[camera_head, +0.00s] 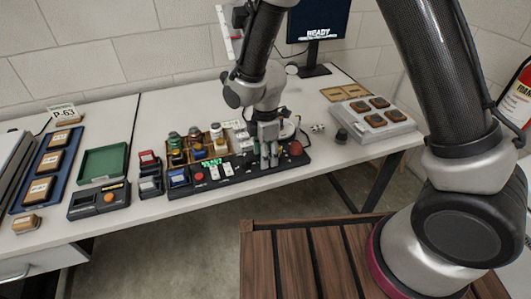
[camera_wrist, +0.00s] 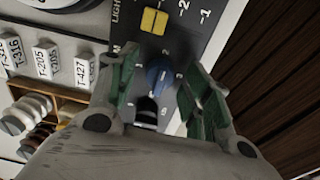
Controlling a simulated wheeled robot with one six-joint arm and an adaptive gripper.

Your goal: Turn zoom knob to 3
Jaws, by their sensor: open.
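The blue knob (camera_wrist: 158,76) is on a dark control panel (camera_wrist: 190,30), with small printed numerals around it. A letter M shows to its left, at the end of a partly hidden label, so I cannot read the full name. My gripper (camera_wrist: 160,66) is open, with one green-padded finger on each side of the knob. I cannot tell whether either finger touches it. In the head view my gripper (camera_head: 268,150) points down over the right part of the long black console (camera_head: 240,172) and hides the knob.
A yellow control (camera_wrist: 154,20) and a black knob (camera_wrist: 147,112) sit close to the blue knob. A red button (camera_head: 296,147) is at the console's right end.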

